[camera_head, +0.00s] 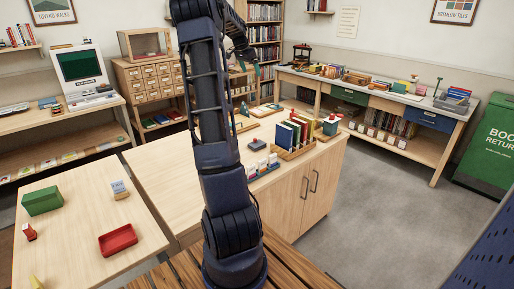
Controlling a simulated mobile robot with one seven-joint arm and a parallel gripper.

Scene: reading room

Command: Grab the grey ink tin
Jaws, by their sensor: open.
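A small dark grey, low tin-like object (257,144) sits on the wooden cabinet top (168,166), just right of my arm. It looks like the grey ink tin, but it is too small to read any marking. My gripper (246,56) is partly seen at the top, beyond my upright arm, raised well above the cabinet and apart from the tin. It is open, and I see nothing in it. My arm hides part of the cabinet top.
A wooden rack of books (293,136) stands right of the tin, with small coloured items (263,166) in front. A left table holds a green box (42,201) and a red tray (118,240). Grey floor (362,220) is open at right, before a green return bin (488,146).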

